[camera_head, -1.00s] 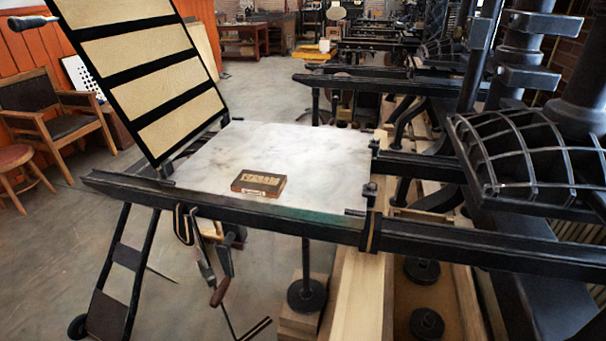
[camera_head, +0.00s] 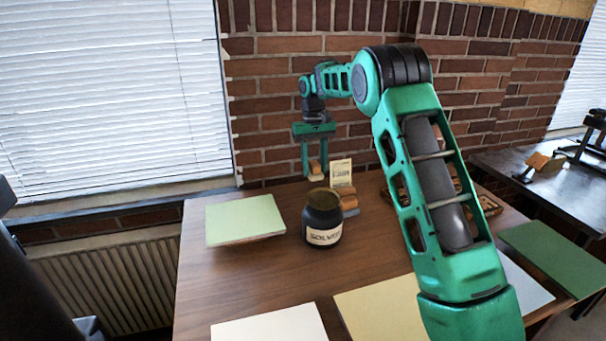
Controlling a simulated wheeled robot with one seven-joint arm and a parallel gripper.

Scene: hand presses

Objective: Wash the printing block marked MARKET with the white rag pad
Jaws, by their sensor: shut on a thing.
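My gripper (camera_head: 314,172) hangs fingers-down over the back of the wooden table, by the brick wall. It is shut on a small pad (camera_head: 316,167) with an orange-brown wooden body and a pale underside, which looks like the white rag pad. The pad is above or at the table behind the dark jar; I cannot tell if it touches anything below. The block marked MARKET cannot be made out in the present view.
A dark jar (camera_head: 322,226) labelled SOLVE... stands just in front of my gripper. A printed card (camera_head: 341,173) and another orange-brown wooden piece (camera_head: 348,199) are beside it. A pale green stack (camera_head: 245,219) lies left. Paper sheets (camera_head: 270,326) lie at the front.

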